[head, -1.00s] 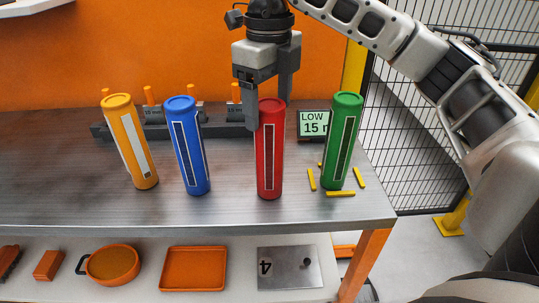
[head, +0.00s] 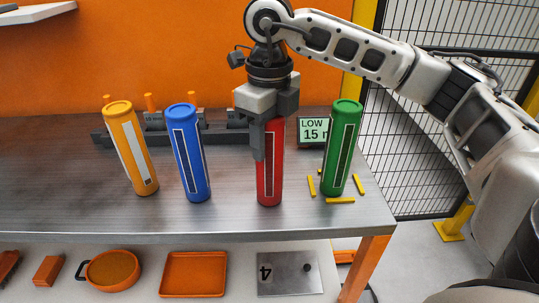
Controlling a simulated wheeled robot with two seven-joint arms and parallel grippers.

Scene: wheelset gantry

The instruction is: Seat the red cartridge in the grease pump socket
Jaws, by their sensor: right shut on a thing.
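The red cartridge (head: 270,183) stands upright on the metal bench, between the blue and green cartridges. My right gripper (head: 270,140) is above it with its fingers down around its upper part, shut on it. The gripper hides the cartridge's top. A display (head: 313,130) reading "LOW 15", its end cut off by the green cartridge, stands behind. I cannot make out a pump socket. My left gripper is not in view.
An orange cartridge (head: 130,150) and a blue cartridge (head: 188,155) stand to the left, a green cartridge (head: 342,150) close on the right, with yellow strips around it. A dark rack (head: 215,138) is behind. The bench (head: 70,195) is clear at left; a shelf below holds an orange tray (head: 193,275).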

